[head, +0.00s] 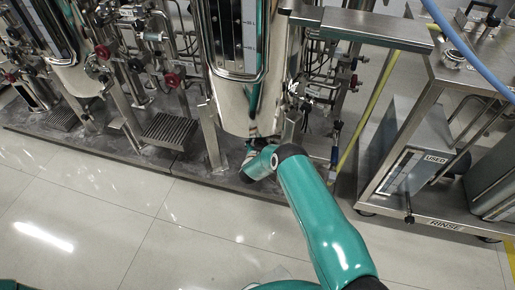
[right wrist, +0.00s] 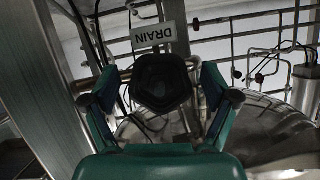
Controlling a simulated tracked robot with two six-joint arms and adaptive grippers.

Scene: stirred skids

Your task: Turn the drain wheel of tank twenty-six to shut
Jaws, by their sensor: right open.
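The drain wheel (right wrist: 162,82) is a dark, faceted knob in the middle of the right wrist view, below an upside-down DRAIN label (right wrist: 153,36). My right gripper (right wrist: 158,88) is open, with one finger on each side of the wheel. I cannot tell whether the fingers touch it. In the head view my right arm reaches under the shiny steel tank (head: 248,100), and the wheel and fingertips are hidden there. No number twenty-six is readable on the tank. My left gripper is not in view.
Pipes and red valve wheels (head: 172,80) stand left of the tank. A steel bench (head: 404,150) marked RINSE, with a box labelled USED, stands at the right. A blue hose (head: 465,45) crosses the upper right. The tiled floor (head: 100,215) in front is clear.

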